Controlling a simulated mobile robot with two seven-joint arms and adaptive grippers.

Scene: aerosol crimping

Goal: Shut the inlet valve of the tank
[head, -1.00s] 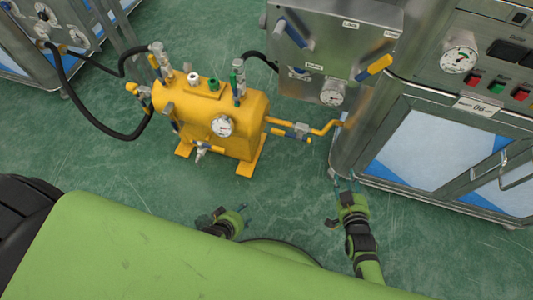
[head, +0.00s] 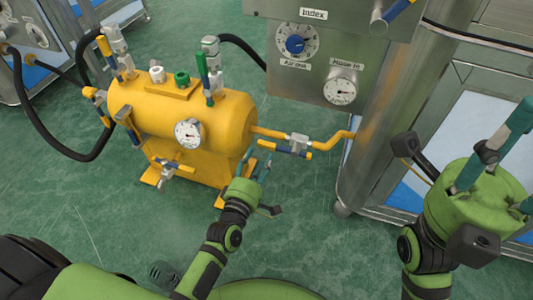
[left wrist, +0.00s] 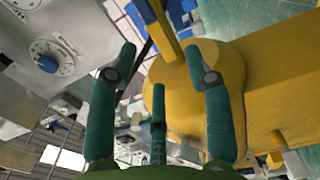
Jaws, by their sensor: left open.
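The yellow tank (head: 225,115) stands on the floor in the head view, with a dial gauge on its front. A valve (head: 297,142) with a long blue and yellow handle (head: 285,150) sits on the yellow pipe at its right end. My left gripper (head: 260,162) is open and empty, just below and left of that handle, apart from it. In the left wrist view, a yellow and blue bar (left wrist: 158,30) shows beyond the open fingers, beside the tank's yellow end (left wrist: 232,75). My right gripper (head: 510,150) is at the right, its fingertips partly cut off. No valve is labelled as the inlet.
A green-handled valve (head: 207,75) stands on top. Black hoses run left and behind. A steel panel (head: 300,75) and a cabinet post (head: 375,150) bound the right.

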